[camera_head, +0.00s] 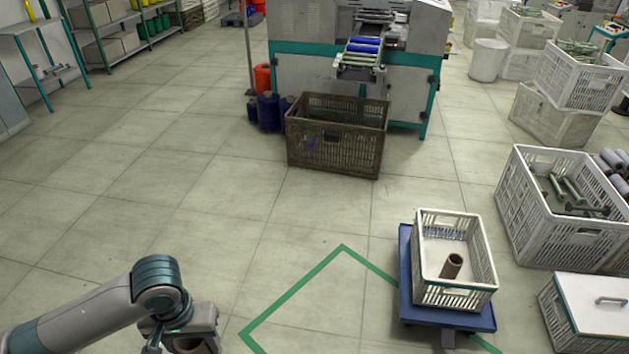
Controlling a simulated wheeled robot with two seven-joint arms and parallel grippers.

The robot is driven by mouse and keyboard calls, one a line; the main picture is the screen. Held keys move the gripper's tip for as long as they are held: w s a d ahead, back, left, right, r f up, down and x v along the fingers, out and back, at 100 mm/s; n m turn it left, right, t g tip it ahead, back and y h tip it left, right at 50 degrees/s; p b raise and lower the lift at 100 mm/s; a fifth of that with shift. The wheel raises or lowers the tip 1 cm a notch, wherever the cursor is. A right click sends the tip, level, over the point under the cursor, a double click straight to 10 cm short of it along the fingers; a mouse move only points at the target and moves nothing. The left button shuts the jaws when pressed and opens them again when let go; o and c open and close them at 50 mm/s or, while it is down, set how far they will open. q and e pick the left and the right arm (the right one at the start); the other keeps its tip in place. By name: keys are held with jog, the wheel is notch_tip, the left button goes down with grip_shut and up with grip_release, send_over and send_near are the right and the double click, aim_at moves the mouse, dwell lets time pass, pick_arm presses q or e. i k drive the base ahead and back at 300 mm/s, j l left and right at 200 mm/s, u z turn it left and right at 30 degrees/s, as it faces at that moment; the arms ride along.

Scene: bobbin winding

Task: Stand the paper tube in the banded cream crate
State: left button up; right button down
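A pale cream crate (483,259) with slotted walls sits on a low blue trolley (405,287) at the lower right. A blue-grey strip shows along its far inside wall. My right gripper does not show.
A green line (291,291) marks the floor left of the trolley. A brown crate (334,140) stands before the machine (404,95). White crates with bobbins (542,222) and a lidded white box (600,306) line the right. The floor at centre-left is clear.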

aim_at(442, 257)
jog(key=i+z, duration=0.3)
jog(key=z, duration=0.15)
jog(key=i+j+z, duration=0.15)
jog(key=i+z, duration=0.15)
jog(key=z, duration=0.15)
jog(key=i+j+z, duration=0.25)
jog(key=z, duration=0.2)
jog(key=i+j+z, duration=0.25)
jog(key=z, duration=0.15)
jog(key=i+j+z, duration=0.5)
jog(key=j+z, duration=0.25)
jog(key=i+j+z, duration=0.15)
jog(key=j+z, duration=0.25)
